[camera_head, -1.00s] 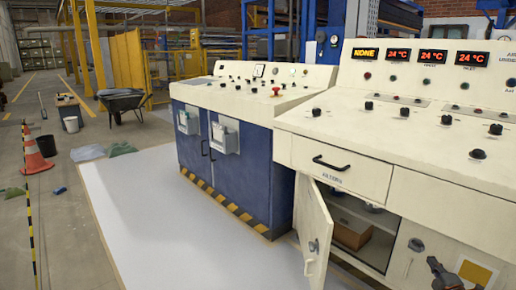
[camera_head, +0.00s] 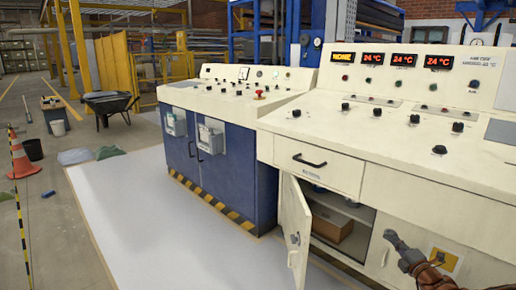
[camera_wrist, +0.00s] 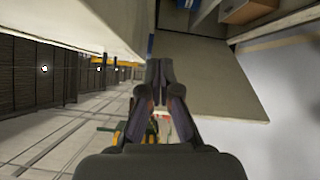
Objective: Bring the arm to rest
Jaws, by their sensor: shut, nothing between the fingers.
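My gripper (camera_head: 406,254) is at the lower right in the head view, at the end of my orange-brown arm and in front of the cream cabinet (camera_head: 470,215). In the wrist view my gripper (camera_wrist: 160,72) points away from the camera with its two dark fingers together and nothing between them. A flat grey-beige panel (camera_wrist: 205,75) lies beyond the fingertips to the right. The exact gap between my gripper and the cabinet front cannot be told.
An open cabinet door (camera_head: 295,225) swings out left of my gripper, with a brown box (camera_head: 332,228) inside the compartment. A blue cabinet (camera_head: 230,185) stands further left. The white floor (camera_head: 160,220) is clear. A traffic cone (camera_head: 21,160) stands far left.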

